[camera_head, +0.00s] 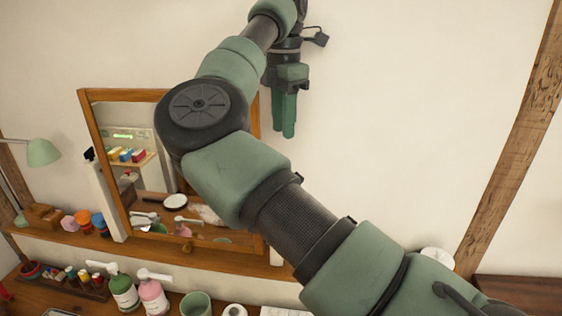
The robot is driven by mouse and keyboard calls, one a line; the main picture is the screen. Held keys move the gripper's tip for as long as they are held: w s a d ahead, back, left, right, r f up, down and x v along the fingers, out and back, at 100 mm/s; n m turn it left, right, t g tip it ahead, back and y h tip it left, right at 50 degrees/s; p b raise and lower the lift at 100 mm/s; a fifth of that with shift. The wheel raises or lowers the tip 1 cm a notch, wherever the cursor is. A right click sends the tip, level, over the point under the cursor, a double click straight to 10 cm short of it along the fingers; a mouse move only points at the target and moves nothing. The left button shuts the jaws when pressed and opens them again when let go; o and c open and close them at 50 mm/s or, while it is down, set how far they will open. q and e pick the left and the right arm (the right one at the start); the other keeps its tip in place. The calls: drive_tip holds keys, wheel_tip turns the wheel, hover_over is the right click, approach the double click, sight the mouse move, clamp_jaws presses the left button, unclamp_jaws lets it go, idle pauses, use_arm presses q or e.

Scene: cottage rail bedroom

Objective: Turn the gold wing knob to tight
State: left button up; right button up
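The wooden-framed mirror (183,250) stands on the shelf at the left, slightly tilted. A small dark knob-like part (89,154) shows at its left side, on top of a pale upright post (104,195). I cannot make out a gold wing knob; the mirror's right side is partly hidden behind my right arm. My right gripper (283,134) hangs fingers down in front of the wall, just right of the mirror's upper right part. Its two green fingers overlap in this view, so their gap is unclear. I see nothing held in it. My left gripper is out of view.
The shelf holds colourful pots (83,220). Below it stand a green pump bottle (123,290), a pink pump bottle (153,293) and a green cup (195,304). A green lamp (42,152) is at the far left. Bare wall lies right of the gripper, up to a timber beam (512,140).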

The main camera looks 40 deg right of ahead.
drive_tip(key=f, duration=0.4)
drive_tip(key=f+p, duration=0.1)
drive_tip(key=f, duration=0.3)
drive_tip(key=shift+w+d+f, duration=0.15)
drive_tip(key=shift+d+f, duration=0.05)
drive_tip(key=shift+f, duration=0.2)
clamp_jaws()
